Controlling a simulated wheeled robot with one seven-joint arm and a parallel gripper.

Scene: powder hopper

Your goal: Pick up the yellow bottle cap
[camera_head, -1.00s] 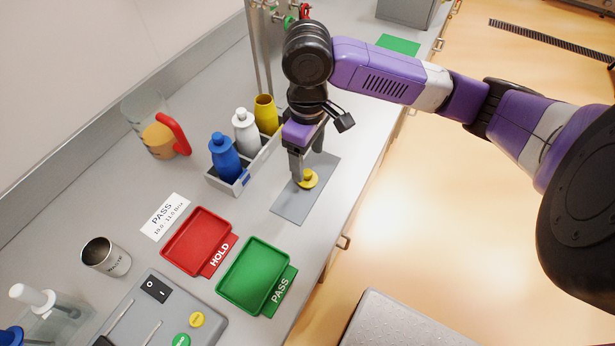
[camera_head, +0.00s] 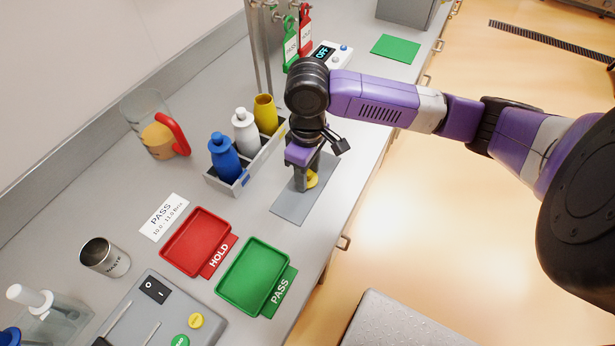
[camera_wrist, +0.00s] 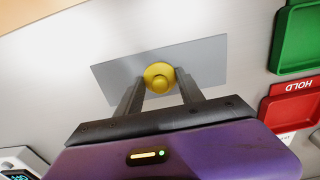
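The yellow bottle cap (camera_head: 312,180), a round flange with a knob on top, lies on a grey mat (camera_head: 290,208). In the head view my gripper (camera_head: 304,184) is low over the mat and hides part of the cap. In the wrist view the cap (camera_wrist: 159,76) sits between the two spread fingertips of my gripper (camera_wrist: 161,78), one on each side. The gripper looks open; whether the fingers touch the cap is hard to tell. The open yellow bottle (camera_head: 265,113) stands in the grey rack.
The rack (camera_head: 238,186) also holds a blue bottle (camera_head: 224,158) and a white bottle (camera_head: 246,132). A red HOLD tray (camera_head: 197,242) and a green PASS tray (camera_head: 252,275) lie nearer. The counter's front edge is right of the mat.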

